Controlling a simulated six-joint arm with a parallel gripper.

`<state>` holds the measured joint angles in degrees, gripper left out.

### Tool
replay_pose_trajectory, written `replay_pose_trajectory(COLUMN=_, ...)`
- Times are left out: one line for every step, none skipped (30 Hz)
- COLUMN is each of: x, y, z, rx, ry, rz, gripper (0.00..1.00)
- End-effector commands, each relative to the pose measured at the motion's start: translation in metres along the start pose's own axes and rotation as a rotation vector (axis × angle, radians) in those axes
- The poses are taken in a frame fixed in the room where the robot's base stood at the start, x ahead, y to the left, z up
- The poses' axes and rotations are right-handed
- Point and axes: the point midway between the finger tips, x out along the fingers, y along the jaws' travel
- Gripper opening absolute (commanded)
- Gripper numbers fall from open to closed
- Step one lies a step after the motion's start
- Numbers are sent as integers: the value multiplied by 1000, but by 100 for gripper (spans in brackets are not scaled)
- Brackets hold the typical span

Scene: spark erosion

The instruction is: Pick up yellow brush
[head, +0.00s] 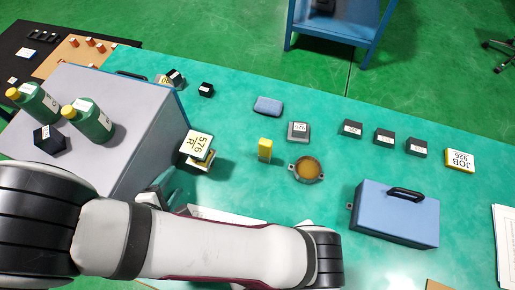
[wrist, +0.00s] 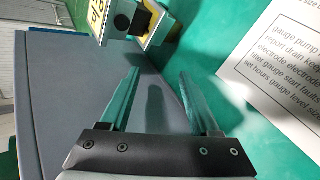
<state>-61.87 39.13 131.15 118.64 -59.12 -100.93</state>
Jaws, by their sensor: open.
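A small yellow upright piece (head: 264,150) stands on the green bench in the head view, left of a round pot. It is the likeliest yellow brush, but it is too small to make out bristles. It does not show clearly in the wrist view. My gripper (wrist: 158,73) is open, with nothing between its two teal fingers. It hangs beside the grey cabinet, to the left of the yellow piece and apart from it. In the head view my arm hides most of the gripper.
The grey cabinet (head: 140,100) carries green bottles (head: 92,121). A 576 R block (head: 198,146) stands beside it and shows in the wrist view (wrist: 100,16). Near the yellow piece are the round pot (head: 307,170), a gauge block (head: 298,131) and a blue toolbox (head: 396,214). A printed sheet (wrist: 275,75) lies right.

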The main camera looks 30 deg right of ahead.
Motion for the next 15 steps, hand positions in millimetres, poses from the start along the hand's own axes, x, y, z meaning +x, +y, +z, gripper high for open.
replay_pose_trajectory(x=-3, y=0, z=-8, rx=257, ry=112, rz=-142, gripper=62)
replay_pose_trajectory(x=-9, y=-3, z=-14, rx=422, ry=173, rz=-256, gripper=62)
replay_pose_trajectory(x=-20, y=-5, z=-20, rx=611, ry=228, rz=-409, gripper=62)
replay_pose_trajectory(x=-30, y=-4, z=-23, rx=723, ry=249, rz=-513, gripper=62)
replay_pose_trajectory(x=-40, y=-1, z=-24, rx=813, ry=259, rz=-607, gripper=62)
replay_pose_trajectory(x=-52, y=4, z=-22, rx=910, ry=261, rz=-715, gripper=62)
replay_pose_trajectory(x=-61, y=9, z=-19, rx=967, ry=256, rz=-784, gripper=62)
replay_pose_trajectory(x=-70, y=15, z=-15, rx=1014, ry=249, rz=-845, gripper=62)
replay_pose_trajectory(x=-80, y=22, z=-7, rx=1066, ry=232, rz=-913, gripper=62)
replay_pose_trajectory(x=-87, y=28, z=0, rx=1100, ry=215, rz=-957, gripper=62)
replay_pose_trajectory(x=-93, y=33, z=9, rx=1131, ry=195, rz=-993, gripper=62)
replay_pose_trajectory(x=-101, y=39, z=22, rx=1167, ry=162, rz=-1033, gripper=62)
replay_pose_trajectory(x=-106, y=42, z=32, rx=1193, ry=133, rz=-1057, gripper=62)
replay_pose_trajectory(x=-110, y=45, z=43, rx=1218, ry=101, rz=-1074, gripper=62)
replay_pose_trajectory(x=-115, y=47, z=58, rx=1250, ry=55, rz=-1090, gripper=62)
